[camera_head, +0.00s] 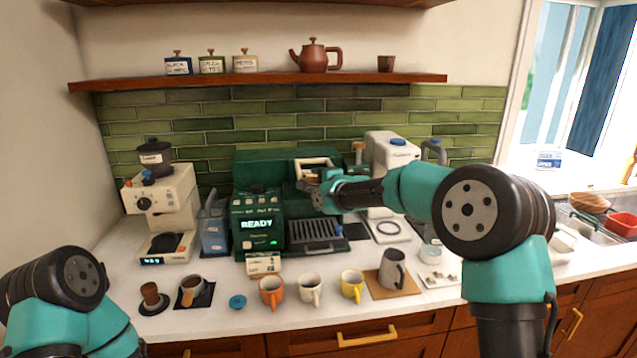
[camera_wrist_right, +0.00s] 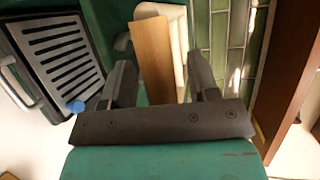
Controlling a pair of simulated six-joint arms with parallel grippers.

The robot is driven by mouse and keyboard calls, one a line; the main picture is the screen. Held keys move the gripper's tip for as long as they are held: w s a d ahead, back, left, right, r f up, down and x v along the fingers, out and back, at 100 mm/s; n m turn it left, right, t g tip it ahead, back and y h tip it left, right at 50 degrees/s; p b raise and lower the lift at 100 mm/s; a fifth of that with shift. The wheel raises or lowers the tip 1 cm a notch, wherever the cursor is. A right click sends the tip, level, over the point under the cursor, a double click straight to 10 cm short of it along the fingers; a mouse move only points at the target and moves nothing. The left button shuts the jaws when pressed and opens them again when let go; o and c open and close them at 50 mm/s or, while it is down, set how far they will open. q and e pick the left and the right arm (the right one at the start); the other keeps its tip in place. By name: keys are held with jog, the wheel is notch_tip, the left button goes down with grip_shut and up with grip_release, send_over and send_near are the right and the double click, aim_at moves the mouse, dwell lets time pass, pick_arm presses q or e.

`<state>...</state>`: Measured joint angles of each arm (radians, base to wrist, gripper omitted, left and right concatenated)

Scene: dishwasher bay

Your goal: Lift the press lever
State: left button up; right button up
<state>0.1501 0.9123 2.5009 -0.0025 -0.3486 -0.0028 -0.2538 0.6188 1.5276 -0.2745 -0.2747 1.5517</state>
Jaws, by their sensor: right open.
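The green coffee machine (camera_head: 258,222) with a lit READY display stands at the back of the counter. A cream frame with a wooden face (camera_head: 314,166), which looks like the press lever, is at the machine's upper right. In the right wrist view the wooden face (camera_wrist_right: 152,58) and cream frame (camera_wrist_right: 177,35) show beyond and between my fingers. My right gripper (camera_head: 316,194) is open just in front of this part; it also shows in the wrist view (camera_wrist_right: 162,82). I cannot tell whether it touches. My left gripper is out of view; only my left arm shows.
The drip tray (camera_head: 315,234) lies below my right gripper. An orange mug (camera_head: 272,291), white mug (camera_head: 310,289), yellow mug (camera_head: 351,286) and grey pitcher (camera_head: 392,270) stand in front. A grinder (camera_head: 165,205) is left. A shelf (camera_head: 270,80) runs above.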

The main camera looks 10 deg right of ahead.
grip_shut()
dwell(0.3)
